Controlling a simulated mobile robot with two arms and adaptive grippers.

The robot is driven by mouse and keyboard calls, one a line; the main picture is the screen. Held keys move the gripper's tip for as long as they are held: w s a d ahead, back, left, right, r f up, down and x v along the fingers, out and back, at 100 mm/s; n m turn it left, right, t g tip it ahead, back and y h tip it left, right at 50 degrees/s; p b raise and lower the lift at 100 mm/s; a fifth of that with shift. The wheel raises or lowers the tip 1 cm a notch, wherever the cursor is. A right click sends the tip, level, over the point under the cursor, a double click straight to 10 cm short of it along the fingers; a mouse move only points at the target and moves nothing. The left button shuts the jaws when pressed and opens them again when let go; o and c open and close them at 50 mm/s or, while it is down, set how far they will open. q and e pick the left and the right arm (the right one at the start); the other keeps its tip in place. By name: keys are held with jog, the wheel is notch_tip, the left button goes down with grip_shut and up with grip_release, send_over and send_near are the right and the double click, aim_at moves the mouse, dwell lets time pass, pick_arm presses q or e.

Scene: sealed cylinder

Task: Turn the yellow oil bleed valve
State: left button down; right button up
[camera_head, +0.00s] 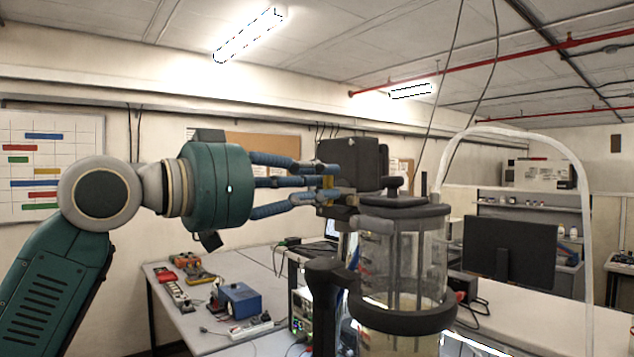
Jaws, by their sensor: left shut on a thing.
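The yellow oil bleed valve (328,184) is a small yellow piece in the middle of the head view, beside the dark motor block and left of the glass cylinder's lid. My left gripper (316,183) reaches in from the left with its blue fingers level. It is shut on the valve, and its fingertips partly hide it. The sealed glass cylinder (422,262) stands upright to the right, with a dark lid (402,209) and a dark lower ring. My right gripper is not in view.
A dark block (353,164) sits right behind the valve. A clear hose (578,190) arches over the right side. A bench on the left holds a blue box (241,300) and several small tools. A black monitor (513,249) stands at the right.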

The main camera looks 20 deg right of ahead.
pick_arm(q)
jog(key=c, duration=1.7)
grip_release()
jog(key=shift+f, duration=0.3)
jog(key=shift+o, duration=0.7)
jog(key=shift+r, duration=0.15)
jog(key=v, duration=1.2)
jog(key=shift+w+d, duration=0.1)
